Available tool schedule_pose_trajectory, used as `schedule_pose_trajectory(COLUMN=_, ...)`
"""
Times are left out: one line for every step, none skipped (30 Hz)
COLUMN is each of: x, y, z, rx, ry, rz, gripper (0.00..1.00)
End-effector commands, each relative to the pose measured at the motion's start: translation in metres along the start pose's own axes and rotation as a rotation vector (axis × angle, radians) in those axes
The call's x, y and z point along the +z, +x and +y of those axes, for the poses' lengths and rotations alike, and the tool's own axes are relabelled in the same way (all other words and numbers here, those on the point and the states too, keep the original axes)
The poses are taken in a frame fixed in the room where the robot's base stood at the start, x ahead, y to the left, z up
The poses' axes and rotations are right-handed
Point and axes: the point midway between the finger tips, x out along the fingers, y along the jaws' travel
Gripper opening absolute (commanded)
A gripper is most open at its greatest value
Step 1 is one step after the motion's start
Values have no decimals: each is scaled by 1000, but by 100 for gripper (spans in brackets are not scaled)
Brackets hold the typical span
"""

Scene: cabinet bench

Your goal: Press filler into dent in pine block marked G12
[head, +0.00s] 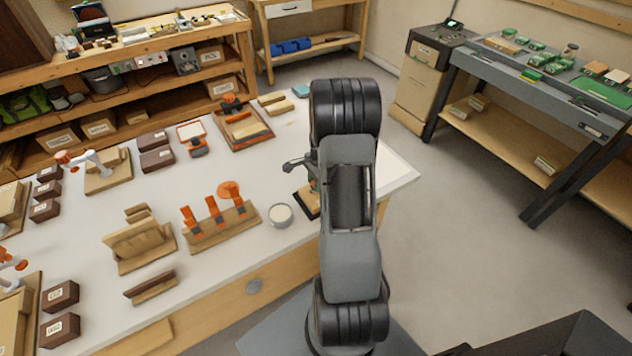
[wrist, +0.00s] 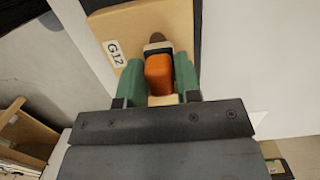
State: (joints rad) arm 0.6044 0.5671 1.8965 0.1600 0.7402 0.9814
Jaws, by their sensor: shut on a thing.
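The pine block (wrist: 108,22) lies under my gripper in the wrist view, with a white label reading G12 on its left side. My gripper (wrist: 160,70) is shut on an orange-handled tool (wrist: 158,76), between its two green fingers. The tool's far end points at the block's face. A dark brown oval spot shows just beyond it; I cannot tell whether it is the dent, filler or part of the tool, nor whether the tool touches the wood. In the head view, my arm hides most of the gripper and block at the bench's right end.
A round pale tin (head: 280,214) stands on the white bench left of my arm. A wooden rack (head: 225,229) holds several orange-handled tools beside it. Dark brown blocks (head: 60,329) and wooden fixtures stand further left. The bench's right corner (head: 398,172) is clear.

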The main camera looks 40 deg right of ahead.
Motion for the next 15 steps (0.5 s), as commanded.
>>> schedule_pose_trajectory(x=1, y=0, z=0, rx=0, ry=0, rz=0, gripper=12)
schedule_pose_trajectory(x=1, y=0, z=0, rx=0, ry=-1, rz=0, gripper=12)
schedule_pose_trajectory(x=2, y=0, z=0, rx=0, ry=-1, rz=0, gripper=12)
schedule_pose_trajectory(x=3, y=0, z=0, rx=0, ry=-1, rz=0, gripper=12)
schedule_pose_trajectory(x=4, y=1, z=0, rx=0, ry=-1, rz=0, gripper=12)
schedule_pose_trajectory(x=6, y=1, z=0, rx=0, ry=-2, rz=0, gripper=12)
schedule_pose_trajectory(x=7, y=1, z=0, rx=0, ry=-2, rz=0, gripper=12)
schedule_pose_trajectory(x=9, y=1, z=0, rx=0, ry=-2, rz=0, gripper=12)
schedule_pose_trajectory(x=11, y=2, z=0, rx=0, ry=-3, rz=0, gripper=12)
schedule_pose_trajectory(x=13, y=2, z=0, rx=-1, ry=-2, rz=0, gripper=12)
schedule_pose_trajectory(x=14, y=2, z=-1, rx=-1, ry=-2, rz=0, gripper=12)
schedule_pose_trajectory(x=16, y=3, z=-1, rx=-1, ry=-1, rz=0, gripper=12)
schedule_pose_trajectory(x=18, y=3, z=0, rx=-1, ry=-1, rz=0, gripper=12)
schedule_pose_trajectory(x=20, y=3, z=0, rx=-1, ry=-1, rz=0, gripper=12)
schedule_pose_trajectory(x=22, y=4, z=0, rx=-1, ry=-1, rz=0, gripper=12)
